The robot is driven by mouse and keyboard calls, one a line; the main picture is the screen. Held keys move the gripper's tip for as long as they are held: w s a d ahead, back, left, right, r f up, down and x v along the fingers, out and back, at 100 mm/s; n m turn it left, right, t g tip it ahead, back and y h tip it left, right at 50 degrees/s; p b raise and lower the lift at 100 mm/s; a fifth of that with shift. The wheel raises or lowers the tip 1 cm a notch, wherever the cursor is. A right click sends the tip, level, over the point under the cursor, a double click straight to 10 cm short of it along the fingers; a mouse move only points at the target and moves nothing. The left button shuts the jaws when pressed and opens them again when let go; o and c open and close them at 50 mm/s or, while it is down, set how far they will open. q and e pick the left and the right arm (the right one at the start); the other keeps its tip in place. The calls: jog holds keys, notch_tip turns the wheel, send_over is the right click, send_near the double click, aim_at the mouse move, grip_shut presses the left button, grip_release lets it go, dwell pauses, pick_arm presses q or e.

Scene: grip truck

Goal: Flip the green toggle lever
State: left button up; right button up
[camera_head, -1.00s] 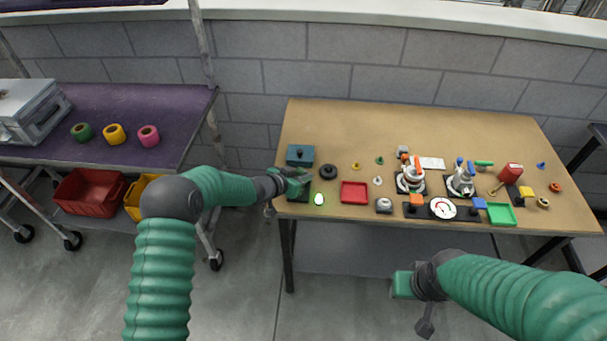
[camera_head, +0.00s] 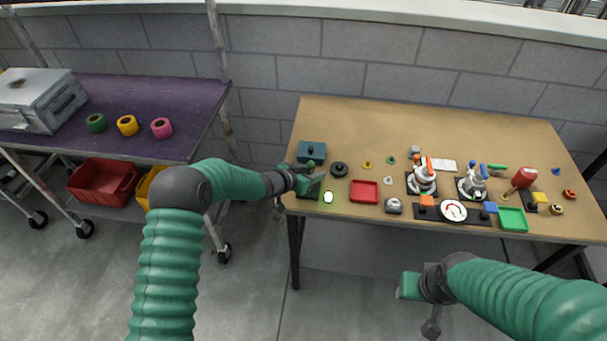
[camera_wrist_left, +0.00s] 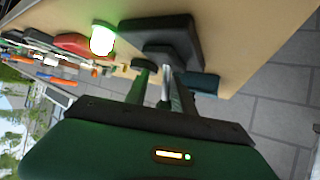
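A dark switch base (camera_head: 302,193) lies at the table's front left corner, and it fills the upper middle of the left wrist view (camera_wrist_left: 160,35). A pale metal rod (camera_wrist_left: 167,72) shows at this base, between the fingers; a green lever cannot be made out clearly. My left gripper (camera_head: 314,177) is over the base, its fingers (camera_wrist_left: 156,82) apart with a gap between them. Contact with the rod cannot be told. A lit green-white lamp (camera_head: 328,197) stands right beside the base. My right gripper (camera_head: 405,286) hangs in front of the table; its fingers are unclear.
A teal box with a knob (camera_head: 312,152) and a black ring (camera_head: 339,169) are close behind the left gripper. A red tray (camera_head: 364,191) lies to the right. Clamps, including one with a green handle (camera_head: 497,168), stand farther right. A purple-topped cart (camera_head: 190,100) is at the left.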

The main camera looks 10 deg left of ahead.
pick_arm(q)
jog(key=p+v, duration=0.1)
jog(key=v, duration=1.5)
jog(key=shift+r, duration=0.15)
jog(key=s+a+n+g+y, duration=0.2)
jog(key=s+a+n+y, duration=0.1)
jog(key=s+a+y, duration=0.35)
jog(key=s+d+n+g, duration=0.1)
jog(key=s+n+g, duration=0.2)
jog(key=s, duration=1.6)
jog(key=shift+s+g+p, duration=0.2)
jog(key=shift+g+p, duration=0.1)
jog(key=shift+g, duration=0.8)
jog(key=shift+d+y, duration=0.2)
jog(key=shift+y, duration=0.05)
